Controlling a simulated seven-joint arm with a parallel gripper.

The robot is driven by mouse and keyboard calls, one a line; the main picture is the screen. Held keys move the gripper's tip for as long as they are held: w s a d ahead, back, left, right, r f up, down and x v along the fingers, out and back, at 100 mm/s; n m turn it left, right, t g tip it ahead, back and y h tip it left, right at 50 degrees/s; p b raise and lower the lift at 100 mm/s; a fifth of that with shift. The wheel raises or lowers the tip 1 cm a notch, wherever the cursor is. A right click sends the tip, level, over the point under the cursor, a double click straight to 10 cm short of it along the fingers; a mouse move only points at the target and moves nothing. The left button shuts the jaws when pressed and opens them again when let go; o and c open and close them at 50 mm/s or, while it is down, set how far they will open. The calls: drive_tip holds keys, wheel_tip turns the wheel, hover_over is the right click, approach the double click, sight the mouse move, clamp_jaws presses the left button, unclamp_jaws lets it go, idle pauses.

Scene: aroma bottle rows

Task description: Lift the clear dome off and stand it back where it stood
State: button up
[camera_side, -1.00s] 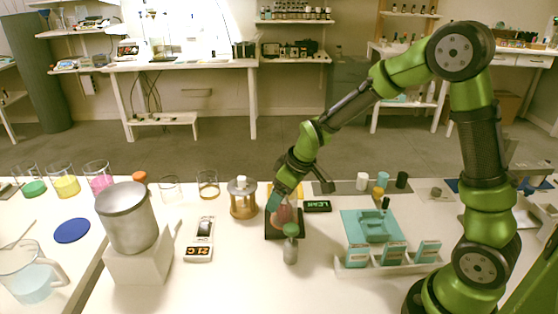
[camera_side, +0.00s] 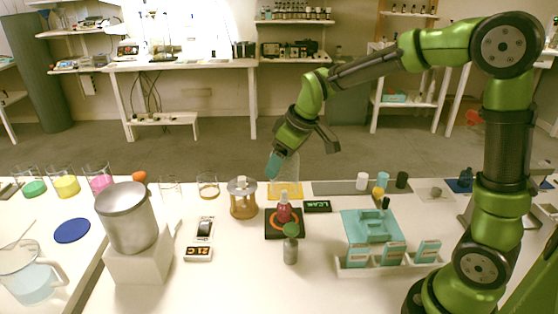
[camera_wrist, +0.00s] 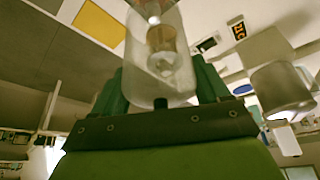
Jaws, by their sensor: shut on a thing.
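My gripper (camera_side: 275,165) is shut on the clear dome (camera_side: 289,166) and holds it tilted in the air, above and behind the black pad (camera_side: 271,232). In the wrist view the dome (camera_wrist: 160,85) sits between the two green fingers, with an amber shape showing through it. A red flask (camera_side: 284,212) stands uncovered on the black pad, inside an orange ring. The dome's lower end looks close over the yellow mat (camera_side: 298,190); I cannot tell the exact gap.
A grey-green bottle (camera_side: 290,248) stands just in front of the pad. An amber lidded jar (camera_side: 243,205) stands to its left. A small lit display (camera_side: 317,206) lies right of it. A teal tray block (camera_side: 370,226) with boxes is further right.

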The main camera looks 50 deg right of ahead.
drive_tip(key=shift+r, duration=0.1)
drive_tip(key=shift+r, duration=0.5)
drive_tip(key=shift+r, duration=0.1)
wheel_tip(320, 180, up, 5)
drive_tip(key=w+a+n+g+y, duration=0.15)
drive_tip(key=a+n, duration=0.45)
drive_tip(key=a, duration=1)
drive_tip(key=shift+t+y, duration=0.25)
drive_tip(key=shift+s+d+f, duration=0.1)
drive_tip(key=shift+s+f, duration=0.05)
drive_tip(key=shift+f, duration=4.4)
drive_tip(key=shift+s+f, duration=0.1)
drive_tip(key=shift+f, duration=4.4)
